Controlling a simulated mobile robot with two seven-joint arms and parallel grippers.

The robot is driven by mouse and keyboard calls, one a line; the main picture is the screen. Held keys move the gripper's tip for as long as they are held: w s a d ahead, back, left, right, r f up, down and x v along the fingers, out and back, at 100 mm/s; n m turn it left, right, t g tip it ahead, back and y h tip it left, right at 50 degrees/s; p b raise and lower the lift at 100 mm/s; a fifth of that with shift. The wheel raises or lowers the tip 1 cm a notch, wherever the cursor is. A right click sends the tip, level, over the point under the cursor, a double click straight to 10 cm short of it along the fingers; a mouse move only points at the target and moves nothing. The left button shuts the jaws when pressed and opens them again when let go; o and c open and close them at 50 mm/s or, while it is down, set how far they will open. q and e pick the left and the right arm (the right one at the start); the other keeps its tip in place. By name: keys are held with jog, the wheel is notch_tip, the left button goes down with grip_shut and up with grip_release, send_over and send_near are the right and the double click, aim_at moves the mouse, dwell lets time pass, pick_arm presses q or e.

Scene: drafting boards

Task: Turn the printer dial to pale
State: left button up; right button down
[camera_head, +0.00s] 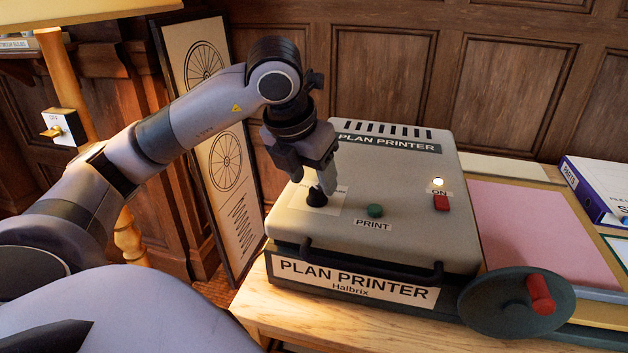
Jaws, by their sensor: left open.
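The plan printer (390,190) is a grey box with a dark base on a wooden table. Its black dial (316,197) stands on a pale label plate (333,207) at the left of the top face. My left gripper (314,184) points down right over the dial, its fingers at the dial's top. The gripper is open; I cannot tell whether the fingers touch the dial. The gripper hides part of the plate, and the dial's setting cannot be read. My right gripper is not in view.
A green PRINT button (375,211) is close to the right of the dial. A red switch (441,203) marked ON sits below a lit lamp (438,182). A handwheel (516,305) juts out at front right. Pink paper (545,230) lies right of the printer.

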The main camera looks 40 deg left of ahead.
pick_arm(q)
jog(key=v, duration=0.4)
jog(key=shift+s+r, duration=0.15)
jog(key=shift+r, duration=0.2)
